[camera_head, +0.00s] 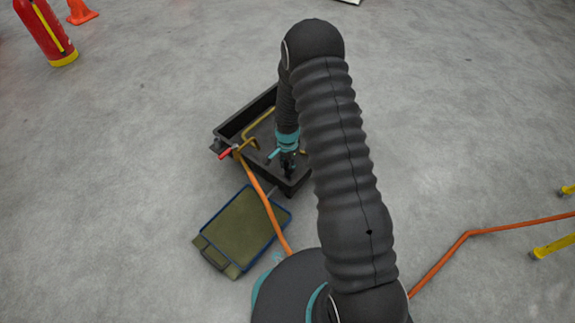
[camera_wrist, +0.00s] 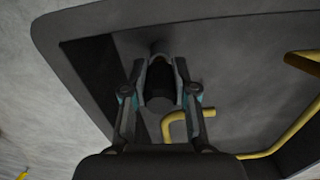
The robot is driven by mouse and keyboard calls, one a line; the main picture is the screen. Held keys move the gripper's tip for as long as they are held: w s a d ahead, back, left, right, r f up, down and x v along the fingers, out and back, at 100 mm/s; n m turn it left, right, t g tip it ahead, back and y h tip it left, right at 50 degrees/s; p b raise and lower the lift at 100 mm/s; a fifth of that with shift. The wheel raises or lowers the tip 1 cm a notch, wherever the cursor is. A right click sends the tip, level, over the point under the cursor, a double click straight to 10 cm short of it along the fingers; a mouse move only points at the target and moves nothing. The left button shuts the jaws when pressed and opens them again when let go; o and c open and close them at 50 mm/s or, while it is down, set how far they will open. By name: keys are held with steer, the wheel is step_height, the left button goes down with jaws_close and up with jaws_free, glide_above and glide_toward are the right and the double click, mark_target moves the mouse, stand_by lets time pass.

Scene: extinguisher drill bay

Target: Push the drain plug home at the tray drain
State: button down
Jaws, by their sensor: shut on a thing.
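The black tray (camera_head: 232,127) sits on the floor left of my arm, and its wall and floor fill much of the wrist view (camera_wrist: 95,25). My gripper (camera_head: 288,170) is down inside the tray near its front right end. In the wrist view my gripper (camera_wrist: 160,72) is shut on a dark cylinder, which looks like the drain plug (camera_wrist: 161,88). A dark round shape lies just past the plug's far end; I cannot tell whether it is the drain or whether the plug touches it. My arm hides part of the tray in the head view.
A yellow bent pipe (camera_head: 249,127) and a red-handled valve (camera_head: 227,153) are at the tray's left side. An orange hose (camera_head: 262,196) crosses a green, blue-edged panel (camera_head: 244,228). A red extinguisher (camera_head: 47,30) and orange cone (camera_head: 80,11) stand far left.

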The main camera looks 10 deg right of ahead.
steer(key=shift+f+b, duration=0.35)
steer(key=shift+f, duration=0.3)
steer(key=c, duration=0.8)
jaws_free()
step_height(320, 180, up, 12)
